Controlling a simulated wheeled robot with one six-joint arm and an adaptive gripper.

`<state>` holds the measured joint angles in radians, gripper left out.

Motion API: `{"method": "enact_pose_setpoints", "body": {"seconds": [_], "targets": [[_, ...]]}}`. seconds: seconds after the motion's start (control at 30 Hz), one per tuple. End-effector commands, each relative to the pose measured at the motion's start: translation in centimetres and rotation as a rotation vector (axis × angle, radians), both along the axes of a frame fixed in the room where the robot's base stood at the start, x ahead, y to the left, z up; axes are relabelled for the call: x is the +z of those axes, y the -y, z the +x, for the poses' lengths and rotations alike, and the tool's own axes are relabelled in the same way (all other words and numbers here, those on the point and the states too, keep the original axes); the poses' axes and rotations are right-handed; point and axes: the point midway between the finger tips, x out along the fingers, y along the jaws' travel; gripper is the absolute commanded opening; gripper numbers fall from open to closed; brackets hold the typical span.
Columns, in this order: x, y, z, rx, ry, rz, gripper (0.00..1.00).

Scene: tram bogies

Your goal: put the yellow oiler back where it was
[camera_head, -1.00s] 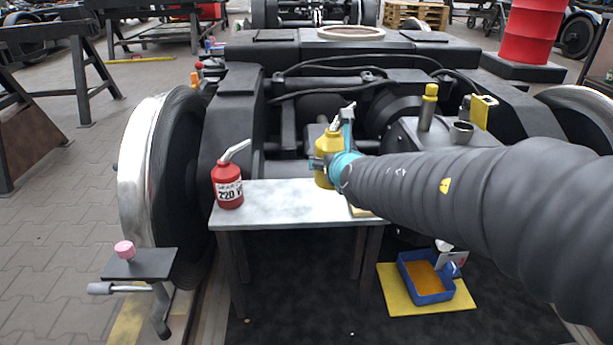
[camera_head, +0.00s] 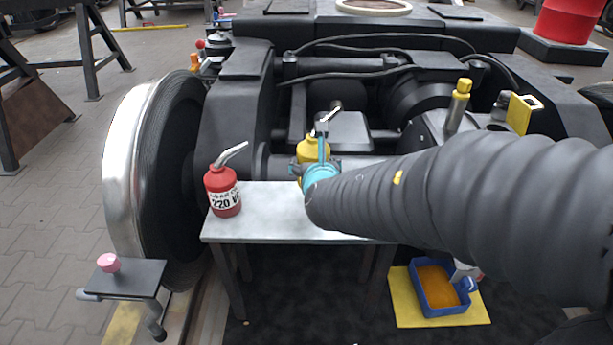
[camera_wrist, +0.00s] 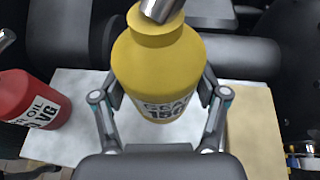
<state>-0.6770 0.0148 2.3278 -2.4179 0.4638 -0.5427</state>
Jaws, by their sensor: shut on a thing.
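The yellow oiler (camera_head: 314,150) is upright in my gripper, over the back part of the small grey table (camera_head: 262,222). In the head view my gripper (camera_head: 318,168) is partly hidden behind my arm. I cannot tell whether the oiler's base touches the tabletop. A red oiler (camera_head: 222,190) stands at the table's left end, and also shows in the wrist view (camera_wrist: 28,100).
The dark bogie frame (camera_head: 235,115) rises behind the table, with a large wheel (camera_head: 125,165) to the left. A tan block or board (camera_wrist: 254,128) lies on the table right of the oiler. A blue tray (camera_head: 418,291) sits on a yellow mat below right.

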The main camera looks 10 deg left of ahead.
Motion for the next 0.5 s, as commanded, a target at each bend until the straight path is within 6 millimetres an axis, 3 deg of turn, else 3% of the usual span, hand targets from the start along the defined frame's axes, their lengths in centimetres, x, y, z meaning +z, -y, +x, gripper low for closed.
{"method": "enact_pose_setpoints", "body": {"seconds": [0.2, 0.33, 0.5], "targets": [[-1.6, -2.1, -1.6, -0.001, 0.001, 0.0, 0.17], [-2.1, -2.3, -1.8, -0.003, 0.001, -0.001, 0.17], [-4.5, -2.3, -1.8, -0.004, 0.0, -0.001, 0.17]]}}
